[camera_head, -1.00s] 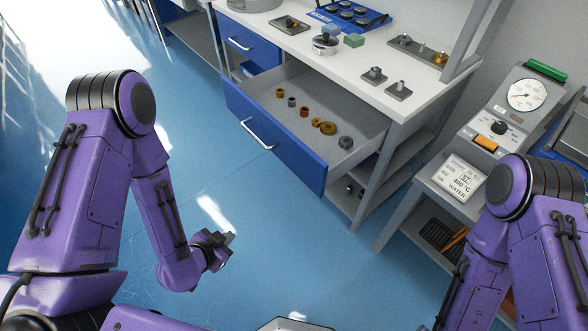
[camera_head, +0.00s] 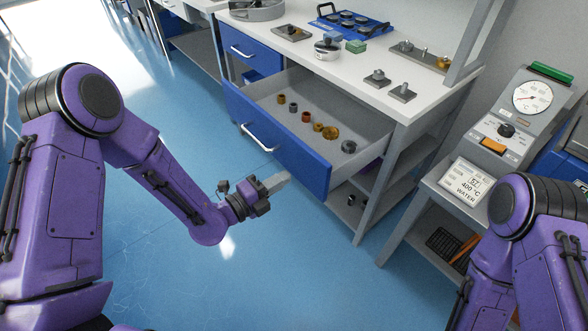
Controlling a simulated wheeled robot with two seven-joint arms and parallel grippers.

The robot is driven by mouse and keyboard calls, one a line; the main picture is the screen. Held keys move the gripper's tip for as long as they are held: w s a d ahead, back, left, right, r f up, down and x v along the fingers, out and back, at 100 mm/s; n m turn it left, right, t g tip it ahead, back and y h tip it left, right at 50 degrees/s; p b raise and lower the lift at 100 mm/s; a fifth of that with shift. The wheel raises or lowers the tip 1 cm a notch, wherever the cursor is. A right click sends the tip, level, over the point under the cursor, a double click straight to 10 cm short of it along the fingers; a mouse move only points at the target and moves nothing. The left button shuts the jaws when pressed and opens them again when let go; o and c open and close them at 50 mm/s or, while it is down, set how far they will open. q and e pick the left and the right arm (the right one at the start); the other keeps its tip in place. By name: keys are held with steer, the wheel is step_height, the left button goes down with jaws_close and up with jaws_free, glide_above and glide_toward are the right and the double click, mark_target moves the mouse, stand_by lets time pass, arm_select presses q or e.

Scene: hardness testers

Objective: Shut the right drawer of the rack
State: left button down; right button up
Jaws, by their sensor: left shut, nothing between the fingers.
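The rack (camera_head: 407,121) is a white-topped bench with blue drawers. Its right drawer (camera_head: 304,164) is pulled far out, with a blue front, a silver bar handle (camera_head: 258,137) and several small brass, copper and grey pieces inside. My left gripper (camera_head: 277,182) is shut and empty. In the picture it lies just below the drawer front, right of the handle; I cannot tell whether it touches. My right arm (camera_head: 520,215) shows at the right, but its gripper is out of view.
The left drawer (camera_head: 247,48) is shut. On the bench top stand a blue tray (camera_head: 350,24), small metal blocks (camera_head: 377,77) and a round pot (camera_head: 327,48). A stand with a dial gauge (camera_head: 532,97) is at the right. The blue floor before the drawer is free.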

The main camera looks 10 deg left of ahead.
mark_target(304, 166)
arm_select(q)
steer(key=x, duration=0.4)
steer(key=shift+w+d, duration=0.25)
arm_select(e)
steer(key=shift+r, duration=0.35)
